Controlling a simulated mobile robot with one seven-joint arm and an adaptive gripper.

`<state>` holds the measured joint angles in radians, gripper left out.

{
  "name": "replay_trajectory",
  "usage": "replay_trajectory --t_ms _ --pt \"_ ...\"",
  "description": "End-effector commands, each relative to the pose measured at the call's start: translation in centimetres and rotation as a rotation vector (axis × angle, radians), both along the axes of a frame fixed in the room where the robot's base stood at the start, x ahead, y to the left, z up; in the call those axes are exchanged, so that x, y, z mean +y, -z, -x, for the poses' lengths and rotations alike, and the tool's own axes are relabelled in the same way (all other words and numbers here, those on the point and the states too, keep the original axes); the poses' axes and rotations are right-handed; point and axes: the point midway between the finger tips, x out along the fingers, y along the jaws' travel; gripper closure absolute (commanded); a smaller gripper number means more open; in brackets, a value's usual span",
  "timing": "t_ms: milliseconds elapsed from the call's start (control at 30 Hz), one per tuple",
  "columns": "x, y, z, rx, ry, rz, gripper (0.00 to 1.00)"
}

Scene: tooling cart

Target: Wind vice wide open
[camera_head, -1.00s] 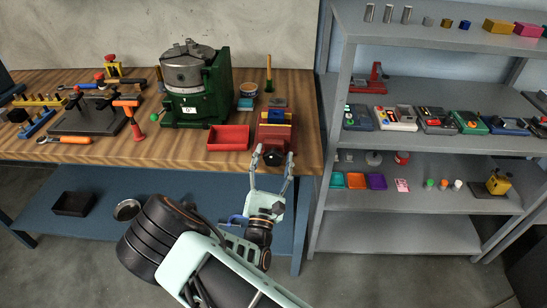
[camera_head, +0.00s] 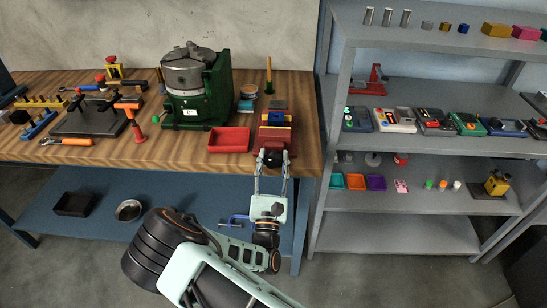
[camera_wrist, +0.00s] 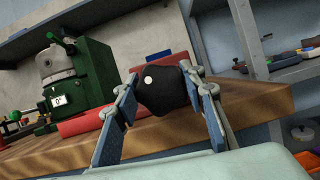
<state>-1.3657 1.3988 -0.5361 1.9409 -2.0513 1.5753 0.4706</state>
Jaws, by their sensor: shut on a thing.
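The vice (camera_head: 274,138) is red and sits at the front edge of the wooden bench, with a blue and yellow piece (camera_head: 277,119) at its jaws. The exact jaw gap is too small to tell. Its black knob (camera_head: 273,158) faces me at the front; in the wrist view the knob (camera_wrist: 160,92) is dark and faceted with a white dot. My gripper (camera_head: 272,163) reaches up from below the bench edge. Its two fingers, also in the wrist view (camera_wrist: 160,98), are shut on the knob from both sides. The knob hides part of the vice in the wrist view.
A red tray (camera_head: 229,140) lies just left of the vice. A green machine with a round chuck (camera_head: 198,90) stands behind the tray. A grey shelf unit (camera_head: 335,110) stands close on the right. A blue lower shelf (camera_head: 100,220) lies under the bench.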

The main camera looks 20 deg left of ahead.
Motion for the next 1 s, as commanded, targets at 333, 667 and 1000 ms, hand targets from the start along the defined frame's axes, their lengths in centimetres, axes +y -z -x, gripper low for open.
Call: replay_trajectory --t_ms 333,667,1000 --pt "0.1 -0.29 0.05 -0.076 -0.002 0.322 0.87" --pt "0.21 -0.36 0.04 -0.15 -0.001 0.627 0.87" --pt "0.3 -0.29 0.02 -0.217 -0.001 0.905 0.87"
